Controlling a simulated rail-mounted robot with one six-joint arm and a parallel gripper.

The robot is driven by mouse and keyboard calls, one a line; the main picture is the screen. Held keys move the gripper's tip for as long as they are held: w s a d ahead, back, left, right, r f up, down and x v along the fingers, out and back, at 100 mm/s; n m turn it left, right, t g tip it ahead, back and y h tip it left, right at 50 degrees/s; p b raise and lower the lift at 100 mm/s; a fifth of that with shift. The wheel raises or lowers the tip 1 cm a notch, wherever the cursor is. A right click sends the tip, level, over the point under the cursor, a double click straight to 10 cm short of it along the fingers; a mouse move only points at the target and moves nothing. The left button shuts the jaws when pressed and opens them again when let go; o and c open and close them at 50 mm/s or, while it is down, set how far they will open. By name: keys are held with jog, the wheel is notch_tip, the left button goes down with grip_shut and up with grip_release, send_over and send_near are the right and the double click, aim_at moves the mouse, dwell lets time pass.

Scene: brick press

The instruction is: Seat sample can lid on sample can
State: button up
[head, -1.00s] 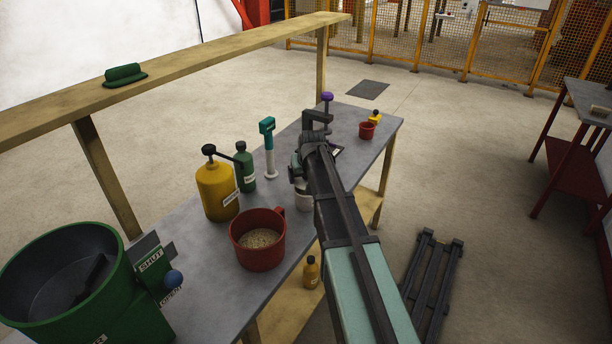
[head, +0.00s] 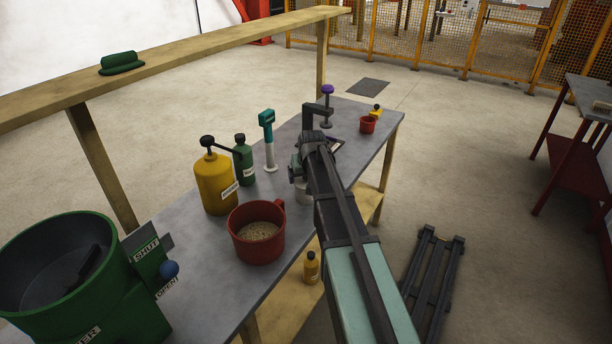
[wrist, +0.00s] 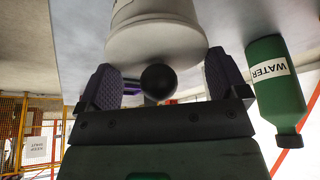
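The sample can (wrist: 155,10) is pale with a white label and fills the top middle of the wrist view. In the head view the can (head: 303,194) is mostly hidden by my arm. The sample can lid (wrist: 155,43) is a grey disc on the can's end, with a round black knob. I cannot tell whether it is fully seated. My gripper (wrist: 163,80) is open, its purple pads on either side of the knob with gaps between. In the head view my gripper (head: 300,170) is over the can, with its fingertips hidden.
A green water bottle (wrist: 272,78) stands close beside the gripper in the wrist view. On the bench, a yellow pump bottle (head: 212,184), a red mug (head: 256,238) and a teal-topped tool (head: 267,140) stand left of my arm. A purple-knobbed clamp (head: 326,105) and small red cup (head: 367,125) are beyond.

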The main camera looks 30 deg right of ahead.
jog(key=shift+o, duration=0.5)
jog(key=shift+r, duration=0.1)
jog(key=shift+s+r+p, duration=0.1)
jog(key=shift+r+p, duration=0.15)
jog(key=shift+p, duration=0.1)
jog(key=d+p+v, duration=0.1)
jog(key=p+v, duration=0.9)
jog(key=s+a+f+n+g+y, duration=0.1)
jog(key=s+a+g, duration=0.3)
jog(key=s+a, duration=1.7)
jog(key=shift+s+n+b, duration=0.35)
jog(key=shift+s+n, duration=0.35)
jog(key=shift+s, duration=0.3)
jog(key=shift+f, duration=0.1)
